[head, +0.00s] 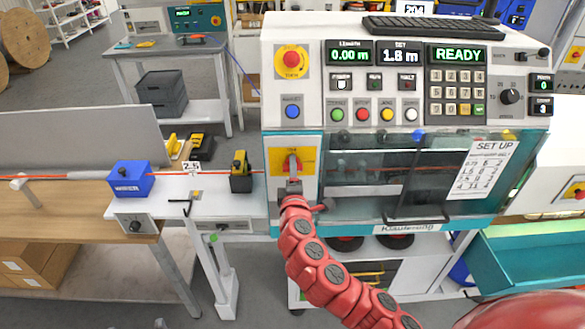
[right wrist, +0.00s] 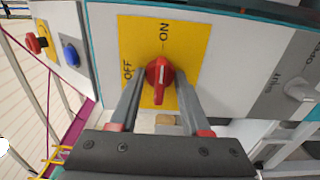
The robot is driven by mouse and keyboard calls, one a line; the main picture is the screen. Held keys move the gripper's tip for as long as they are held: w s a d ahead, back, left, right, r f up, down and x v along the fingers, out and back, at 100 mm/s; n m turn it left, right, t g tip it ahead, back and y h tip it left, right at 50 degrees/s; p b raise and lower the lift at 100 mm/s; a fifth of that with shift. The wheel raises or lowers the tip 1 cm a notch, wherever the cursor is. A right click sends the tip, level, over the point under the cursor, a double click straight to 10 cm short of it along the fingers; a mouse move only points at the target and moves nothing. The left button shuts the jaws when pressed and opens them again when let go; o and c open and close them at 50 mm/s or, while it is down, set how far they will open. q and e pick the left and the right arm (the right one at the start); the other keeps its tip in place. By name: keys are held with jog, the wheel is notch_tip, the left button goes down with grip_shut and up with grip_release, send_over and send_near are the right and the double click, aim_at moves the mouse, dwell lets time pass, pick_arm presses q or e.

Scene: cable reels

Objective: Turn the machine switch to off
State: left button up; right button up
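The machine switch (right wrist: 160,80) is a red rotary knob on a yellow plate (right wrist: 190,45). The plate is marked ON above the knob and OFF to its left in the right wrist view. The knob's bar lies along the line toward ON. In the head view the switch's yellow plate (head: 309,160) is on the machine's front left panel, partly covered by my arm. My right gripper (right wrist: 158,82) is open, with one finger on each side of the knob. I cannot tell whether the fingers touch it. My left gripper is not in view.
A red emergency stop (head: 291,60) and a blue button (head: 292,111) sit above the switch. The display (head: 457,54) reads READY. A grey knob (right wrist: 300,91) is on the panel beside the switch. An orange cable (head: 70,177) runs in from the left past a blue block (head: 130,180).

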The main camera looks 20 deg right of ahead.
jog(key=c, duration=0.4)
jog(key=shift+r+n+p, duration=0.1)
jog(key=shift+n+p, duration=0.4)
jog(key=shift+n, duration=0.3)
jog(key=n+p, duration=0.2)
jog(key=n, duration=0.2)
jog(key=shift+n, duration=0.3)
jog(key=n+p, duration=0.3)
jog(key=n, duration=0.1)
jog(key=shift+n, duration=0.3)
jog(key=n+p, duration=0.3)
jog(key=n, duration=0.1)
jog(key=shift+n, duration=1.2)
jog(key=o, duration=1)
jog(key=shift+c, duration=0.2)
